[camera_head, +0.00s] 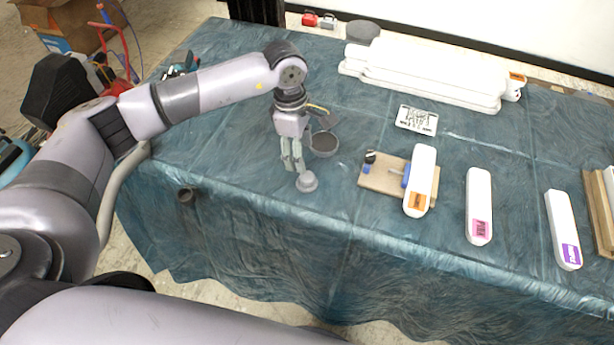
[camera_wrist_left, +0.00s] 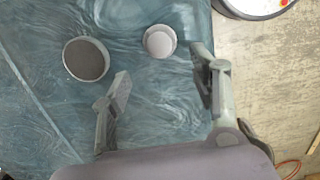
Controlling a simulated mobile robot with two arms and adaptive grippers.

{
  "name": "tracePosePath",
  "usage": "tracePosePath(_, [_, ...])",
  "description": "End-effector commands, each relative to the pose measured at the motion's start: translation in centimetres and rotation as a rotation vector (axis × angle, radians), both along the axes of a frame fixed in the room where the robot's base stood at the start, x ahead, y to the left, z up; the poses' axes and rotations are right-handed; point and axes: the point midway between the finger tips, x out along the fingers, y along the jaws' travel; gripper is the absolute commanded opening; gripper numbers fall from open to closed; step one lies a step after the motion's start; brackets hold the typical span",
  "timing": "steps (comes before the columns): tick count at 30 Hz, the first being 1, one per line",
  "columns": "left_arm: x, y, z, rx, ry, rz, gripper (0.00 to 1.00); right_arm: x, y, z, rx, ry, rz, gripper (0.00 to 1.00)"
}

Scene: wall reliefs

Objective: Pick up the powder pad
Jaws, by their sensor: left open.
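The powder pad, a small light grey round piece with a knob-like top (camera_head: 307,182), lies on the teal cloth of the table near its front edge. In the left wrist view the pad (camera_wrist_left: 160,41) is just beyond the fingertips, roughly between their lines. My left gripper (camera_head: 293,167) points down beside the pad. Its fingers (camera_wrist_left: 162,82) are apart with nothing between them. A grey round dish with a dark inside (camera_head: 324,143) stands behind the gripper and shows left of the pad in the wrist view (camera_wrist_left: 86,59). My right gripper is not in view.
A wooden board (camera_head: 384,185) with small tools lies to the right, beside white labelled holders (camera_head: 479,205). A small drawing card (camera_head: 416,120) and stacked white reliefs (camera_head: 430,75) lie behind. Cloth around the pad is clear.

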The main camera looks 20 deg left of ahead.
Motion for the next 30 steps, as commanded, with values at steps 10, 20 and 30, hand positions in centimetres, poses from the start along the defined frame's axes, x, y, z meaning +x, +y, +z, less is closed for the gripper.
tracePosePath(10, [0.0,-0.6,-4.2,-0.002,0.001,0.0,0.56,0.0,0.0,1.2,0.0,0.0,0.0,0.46])
tracePosePath(20, [-0.1,-1.2,-8.3,-0.003,0.003,0.003,0.56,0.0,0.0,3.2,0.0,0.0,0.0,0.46])
tracePosePath(30, [0.0,-1.3,-9.4,-0.002,-0.001,0.0,0.56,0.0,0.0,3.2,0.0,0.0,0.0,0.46])
